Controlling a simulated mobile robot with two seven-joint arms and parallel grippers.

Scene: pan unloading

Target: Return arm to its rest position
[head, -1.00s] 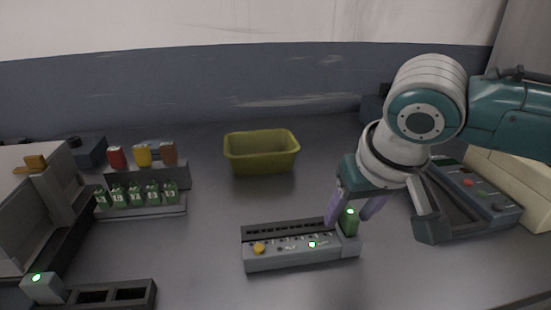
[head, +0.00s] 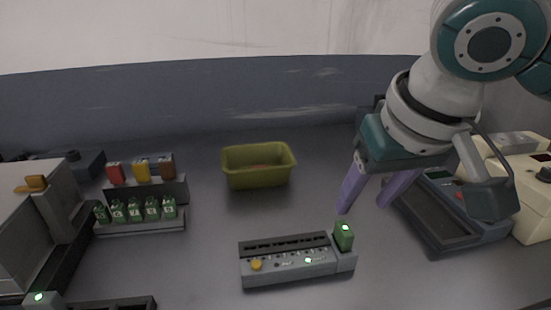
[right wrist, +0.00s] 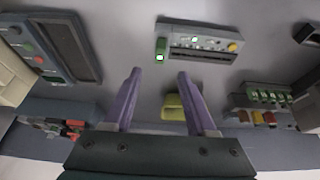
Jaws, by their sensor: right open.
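My right gripper (head: 372,200) is open and empty, with two purple fingers. In the head view it hangs above the table, a little above and to the right of the green block (head: 343,236) at the right end of the grey panel device (head: 290,262). The fingers are apart from the block. In the right wrist view the open fingers (right wrist: 158,75) have nothing between their tips, and the green block (right wrist: 161,48) lies beyond them. My left gripper is not in view.
An olive bin (head: 258,178) stands at mid-table. A rack (head: 140,225) of green numbered pieces and coloured pieces is at left. A dark tray device (head: 440,225) and a cream machine (head: 530,205) stand at right, near my arm. The table between bin and panel is clear.

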